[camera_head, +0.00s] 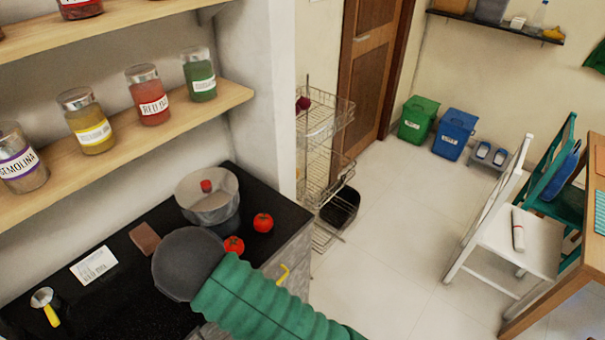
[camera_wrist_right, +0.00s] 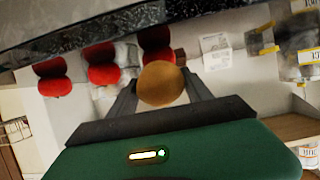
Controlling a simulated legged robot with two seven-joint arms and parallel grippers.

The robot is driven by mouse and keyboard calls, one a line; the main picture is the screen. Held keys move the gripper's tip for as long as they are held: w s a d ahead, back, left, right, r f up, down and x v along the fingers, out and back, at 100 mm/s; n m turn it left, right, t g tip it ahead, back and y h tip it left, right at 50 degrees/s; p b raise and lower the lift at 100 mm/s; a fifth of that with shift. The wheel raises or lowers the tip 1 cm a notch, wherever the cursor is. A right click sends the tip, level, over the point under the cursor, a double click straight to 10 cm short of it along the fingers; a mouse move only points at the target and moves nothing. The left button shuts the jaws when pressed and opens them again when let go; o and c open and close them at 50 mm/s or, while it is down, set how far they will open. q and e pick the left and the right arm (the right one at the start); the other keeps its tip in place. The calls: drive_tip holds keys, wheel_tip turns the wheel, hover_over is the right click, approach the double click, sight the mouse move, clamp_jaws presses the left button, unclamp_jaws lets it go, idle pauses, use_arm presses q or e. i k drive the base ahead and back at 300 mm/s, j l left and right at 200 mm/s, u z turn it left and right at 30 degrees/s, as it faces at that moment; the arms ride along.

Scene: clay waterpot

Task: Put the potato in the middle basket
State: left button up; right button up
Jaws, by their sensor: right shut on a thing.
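In the right wrist view my right gripper (camera_wrist_right: 160,90) is shut on the brown, rounded potato (camera_wrist_right: 161,84), which sits between its two dark fingers. The head view shows neither the potato nor this gripper's fingers; a green ribbed arm sleeve of mine (camera_head: 265,305) crosses the bottom there. The wire rack stands on the floor past the counter's end. Its middle basket (camera_head: 322,181) is below the top basket (camera_head: 325,122), which has a dark red round item. The potato is apart from the rack. My left gripper is in neither view.
A shelf with jars is above. A black bin (camera_head: 342,207) is beside the rack's foot. The floor (camera_head: 385,240) right of the rack is clear; chairs stand farther right.

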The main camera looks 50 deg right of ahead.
sight(308, 160)
drive_tip(key=l+u, duration=0.1)
drive_tip(key=l, duration=0.45)
drive_tip(key=k+l, duration=0.1)
drive_tip(key=l, duration=0.45)
drive_tip(key=l+u, duration=0.15)
drive_tip(key=l, duration=0.45)
drive_tip(key=k+l, duration=0.15)
drive_tip(key=l, duration=0.4)
drive_tip(key=k+l+u, duration=0.15)
drive_tip(key=l, duration=0.4)
drive_tip(key=i+l, duration=0.1)
drive_tip(key=l, duration=0.2)
drive_tip(key=i+l, duration=0.1)
drive_tip(key=l, duration=0.2)
drive_tip(key=i+l, duration=0.15)
drive_tip(key=l, duration=0.2)
drive_tip(key=u, duration=0.05)
